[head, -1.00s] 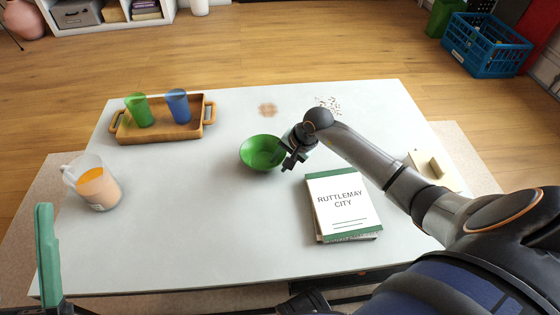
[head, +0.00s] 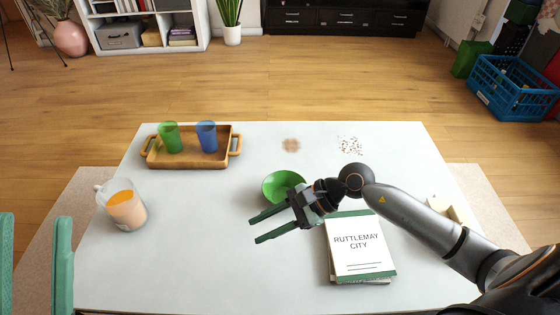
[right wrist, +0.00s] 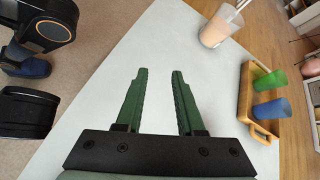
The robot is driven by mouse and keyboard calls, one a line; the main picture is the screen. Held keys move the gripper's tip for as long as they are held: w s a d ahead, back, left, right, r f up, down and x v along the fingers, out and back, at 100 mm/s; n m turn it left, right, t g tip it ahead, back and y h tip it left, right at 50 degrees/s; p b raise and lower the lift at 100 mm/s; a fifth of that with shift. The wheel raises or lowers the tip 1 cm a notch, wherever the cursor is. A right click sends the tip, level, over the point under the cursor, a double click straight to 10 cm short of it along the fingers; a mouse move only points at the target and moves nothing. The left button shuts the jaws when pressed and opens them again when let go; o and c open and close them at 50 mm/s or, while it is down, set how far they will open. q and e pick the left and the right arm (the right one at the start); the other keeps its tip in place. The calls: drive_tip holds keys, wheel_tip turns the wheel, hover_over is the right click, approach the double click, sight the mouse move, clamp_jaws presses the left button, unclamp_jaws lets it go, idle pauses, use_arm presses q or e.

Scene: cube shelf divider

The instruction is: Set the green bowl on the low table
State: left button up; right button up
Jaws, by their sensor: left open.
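The green bowl (head: 283,184) stands upright on the pale low table (head: 190,250), near its middle. My right gripper (head: 254,230) is open and empty, just in front of the bowl in the head view, with its fingers pointing left. Its wrist covers part of the bowl's right side. In the right wrist view my right gripper (right wrist: 160,72) shows two spread green fingers with only tabletop between them; the bowl is not seen there. My left gripper (head: 35,218) is open and empty at the left edge of the head view, left of the table.
A wooden tray (head: 190,162) holds a green cup (head: 169,138) and a blue cup (head: 207,137). A jug of orange liquid (head: 125,207) stands at the table's left. A book stack (head: 360,250) lies right of my right gripper. The front middle of the table is clear.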

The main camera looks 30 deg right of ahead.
drive_tip(key=s+a+r+m+t+y, duration=0.1)
drive_tip(key=s+a+r+m+y, duration=0.35)
drive_tip(key=r+m, duration=0.35)
drive_tip(key=s+a+r+m+t+y, duration=0.1)
drive_tip(key=s+a+r+m+y, duration=0.4)
drive_tip(key=r, duration=0.4)
drive_tip(key=d+r+m+t+h, duration=0.2)
drive_tip(key=d+r+m+t, duration=0.2)
drive_tip(key=m+t, duration=0.4)
drive_tip(key=d+r+m+t+h, duration=0.3)
drive_tip(key=r+m+t, duration=0.4)
drive_tip(key=m, duration=1.4)
drive_tip(key=shift+w+d+m+t, duration=0.35)
drive_tip(key=shift+d+m+t, duration=0.05)
drive_tip(key=shift+t, duration=0.5)
drive_tip(key=shift+a, duration=0.1)
